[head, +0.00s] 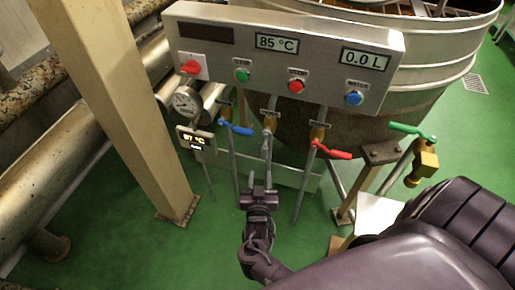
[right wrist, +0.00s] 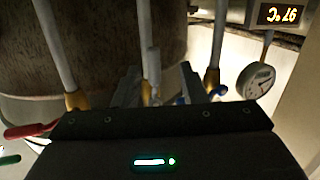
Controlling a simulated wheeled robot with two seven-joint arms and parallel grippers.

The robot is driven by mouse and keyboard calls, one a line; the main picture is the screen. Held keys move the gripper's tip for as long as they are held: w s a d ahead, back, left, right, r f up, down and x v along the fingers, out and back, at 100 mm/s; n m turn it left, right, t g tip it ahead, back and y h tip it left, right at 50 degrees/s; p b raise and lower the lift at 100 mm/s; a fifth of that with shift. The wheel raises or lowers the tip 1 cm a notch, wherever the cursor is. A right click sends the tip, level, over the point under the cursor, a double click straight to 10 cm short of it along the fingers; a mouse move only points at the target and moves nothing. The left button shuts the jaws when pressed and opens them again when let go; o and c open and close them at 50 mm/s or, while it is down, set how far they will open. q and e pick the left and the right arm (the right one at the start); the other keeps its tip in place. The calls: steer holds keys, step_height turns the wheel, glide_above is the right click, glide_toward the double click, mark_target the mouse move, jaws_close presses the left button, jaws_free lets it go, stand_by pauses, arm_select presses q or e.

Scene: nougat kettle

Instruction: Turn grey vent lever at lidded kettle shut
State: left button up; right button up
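The grey vent lever (head: 267,146) is in the middle of a row of valves under the control panel, on a thin upright pipe. In the right wrist view the grey lever (right wrist: 154,62) shows between my two fingers. My right gripper (head: 258,180) is below and in front of the lever in the head view, its fingers pointing toward the valves. In the right wrist view the right gripper (right wrist: 158,82) has its fingers spread apart. Contact with the lever cannot be told. The kettle (head: 425,95) stands behind the panel. My left gripper is out of view.
A blue lever (head: 237,129) is left of the grey one and a red lever (head: 333,151) is right of it, both close. A green lever (head: 412,130) sits farther right. The panel (head: 330,35) overhangs the valves. A beige post (head: 125,110) stands left.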

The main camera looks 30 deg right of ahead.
mark_target(265, 152)
steer(key=shift+m+h, duration=0.7)
steer(key=r, duration=0.1)
steer(key=w+d+r, duration=0.2)
steer(key=shift+r, duration=0.25)
steer(key=x, duration=0.6)
steer(key=shift+w+d, duration=0.1)
steer(key=shift+d, duration=0.05)
jaws_close()
